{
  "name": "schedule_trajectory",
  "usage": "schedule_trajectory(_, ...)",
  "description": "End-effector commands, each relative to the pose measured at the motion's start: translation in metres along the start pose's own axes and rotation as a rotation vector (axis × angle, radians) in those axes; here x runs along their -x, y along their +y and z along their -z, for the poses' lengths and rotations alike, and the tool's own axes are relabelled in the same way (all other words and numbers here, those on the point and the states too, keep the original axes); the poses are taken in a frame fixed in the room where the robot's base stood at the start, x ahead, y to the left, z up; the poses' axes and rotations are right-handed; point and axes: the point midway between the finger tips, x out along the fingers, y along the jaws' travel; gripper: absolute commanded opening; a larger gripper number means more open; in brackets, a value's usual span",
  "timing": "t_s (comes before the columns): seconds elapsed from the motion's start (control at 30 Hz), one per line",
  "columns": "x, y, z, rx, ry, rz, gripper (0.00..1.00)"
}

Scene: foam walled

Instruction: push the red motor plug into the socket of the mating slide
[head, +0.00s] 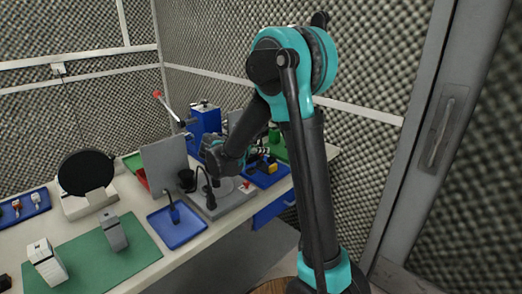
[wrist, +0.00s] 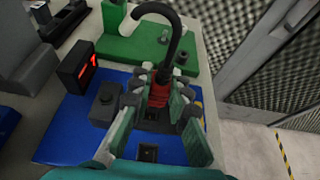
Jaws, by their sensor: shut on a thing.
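The red motor plug (wrist: 161,94) shows in the wrist view between the fingers of my gripper (wrist: 160,100). My gripper is shut on it, and a thick black cable arches up and back from it. Dark parts (wrist: 150,126) of what may be the mating slide lie just below and between the fingers. A small dark square opening (wrist: 148,153) is nearer the camera on the blue mat (wrist: 75,135). The fingers hide much of the slide, so I cannot tell whether the plug touches the socket. In the head view my arm hides most of this spot.
A black box with a red display (wrist: 78,68) and a dark grey button box (wrist: 104,104) stand left of the fingers. A green base (wrist: 135,45) lies beyond. In the head view, a blue tray (head: 178,230) and a green mat (head: 95,258) occupy the bench's near part.

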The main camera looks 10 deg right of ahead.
Motion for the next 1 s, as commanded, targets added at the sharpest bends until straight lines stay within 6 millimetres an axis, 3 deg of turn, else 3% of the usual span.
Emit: schedule_trajectory(1.0, -0.0030, 0.0003, 0.0070, 0.000, 0.000, 0.000, 0.00)
